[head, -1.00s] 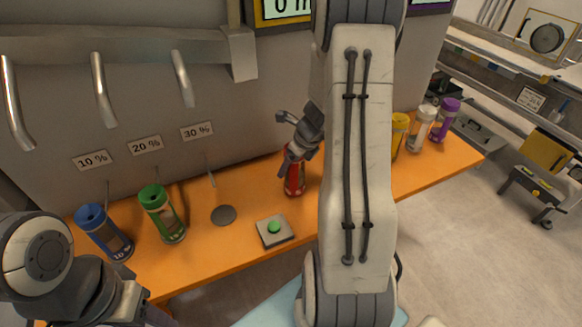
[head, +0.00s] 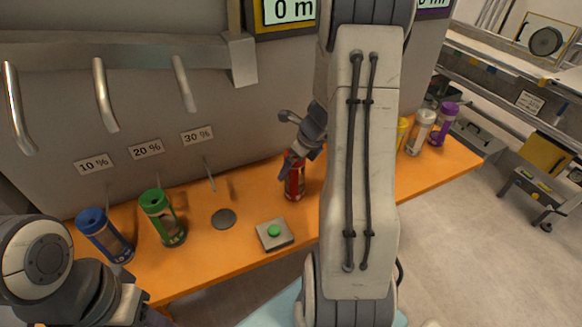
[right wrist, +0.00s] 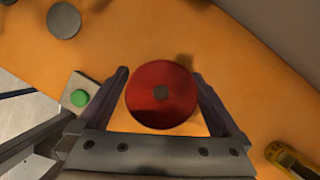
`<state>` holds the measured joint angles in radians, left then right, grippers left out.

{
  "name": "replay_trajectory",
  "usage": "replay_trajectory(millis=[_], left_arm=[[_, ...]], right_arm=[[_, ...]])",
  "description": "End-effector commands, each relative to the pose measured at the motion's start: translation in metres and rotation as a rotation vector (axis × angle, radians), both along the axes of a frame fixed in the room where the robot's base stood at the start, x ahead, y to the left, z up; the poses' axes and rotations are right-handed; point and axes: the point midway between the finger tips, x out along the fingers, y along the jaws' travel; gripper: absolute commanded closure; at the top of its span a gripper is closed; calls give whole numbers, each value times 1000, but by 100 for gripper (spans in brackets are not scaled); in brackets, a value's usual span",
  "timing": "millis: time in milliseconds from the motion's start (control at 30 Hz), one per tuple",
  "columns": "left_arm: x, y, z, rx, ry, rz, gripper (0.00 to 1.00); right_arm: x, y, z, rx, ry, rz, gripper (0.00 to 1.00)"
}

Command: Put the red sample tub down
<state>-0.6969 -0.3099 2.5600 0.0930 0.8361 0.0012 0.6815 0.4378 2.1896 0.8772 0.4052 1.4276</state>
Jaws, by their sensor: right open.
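The red sample tub (head: 294,186) stands upright on the orange bench, right of the green button. In the right wrist view its round red lid (right wrist: 161,95) lies between the two fingers. My right gripper (right wrist: 160,75) is open around the tub, with a visible gap on each side. In the head view my right gripper (head: 295,158) is over the tub's top, and my right forearm hides the bench to its right. My left arm is at the lower left; its gripper is cut off at the bottom edge, so its jaws cannot be made out.
A blue tub (head: 104,236) and a green tub (head: 162,217) stand at the left. A grey disc (head: 223,219) and a green button box (head: 274,234) lie between them and the red tub. Yellow (head: 402,133), white (head: 421,130) and purple (head: 444,123) tubs stand at the right.

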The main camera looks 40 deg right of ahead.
Motion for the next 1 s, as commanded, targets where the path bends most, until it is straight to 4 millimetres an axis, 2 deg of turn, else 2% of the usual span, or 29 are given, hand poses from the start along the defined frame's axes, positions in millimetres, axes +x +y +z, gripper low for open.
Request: replay_trajectory(millis=[33,200,400,533,767,867,967,1000], left_arm=[[0,0,6,0,0,0,50],[0,0,13,0,0,1,50],[0,0,15,0,0,1,50],[0,0,15,0,0,1,50],[0,0,15,0,0,1,50],[0,0,15,0,0,1,50],[0,0,15,0,0,1,50],[0,0,15,0,0,1,50]], right_arm=[[-4,-2,15,-3,-5,-2,0],[-18,-6,50,-4,-4,-2,0],[-30,-9,78,-3,-4,-2,0],[-35,-9,87,-1,-1,-2,0],[-35,-5,90,-4,0,20,0],[-29,20,93,-35,0,162,0],[-22,72,99,-101,-6,476,0],[-22,99,102,-135,-11,643,0]])
